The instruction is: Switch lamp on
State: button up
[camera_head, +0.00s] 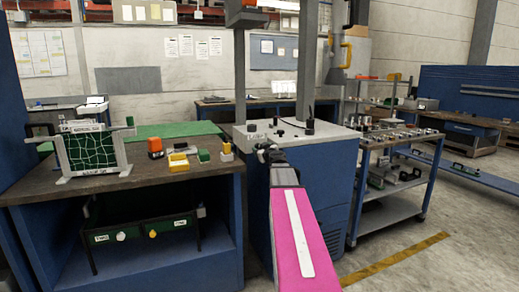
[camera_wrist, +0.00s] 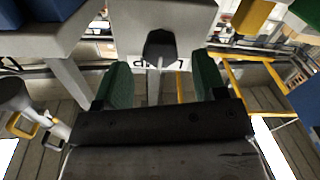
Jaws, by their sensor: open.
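A dark lever-like switch (camera_wrist: 160,46) stands out from a pale panel in the wrist view, with a partly covered dark label (camera_wrist: 172,65) that seems to read LAMP. My gripper (camera_wrist: 161,78) is open, its two green-padded fingers apart on either side of the switch's line. I cannot tell whether they touch it. In the head view my gripper (camera_head: 267,153) is at the front edge of the grey-topped blue cabinet (camera_head: 325,185). The switch is not clearly visible there, hidden at or behind my gripper.
Small black knobs (camera_head: 310,126) stand on the cabinet top. A wheeled shelf cart (camera_head: 395,190) stands close on the right. The floor at front right is free.

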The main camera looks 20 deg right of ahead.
aim_at(258, 147)
jog(key=w, duration=0.3)
jog(key=shift+a, duration=0.1)
jog(key=c, duration=0.9)
jog(key=shift+c, duration=0.2)
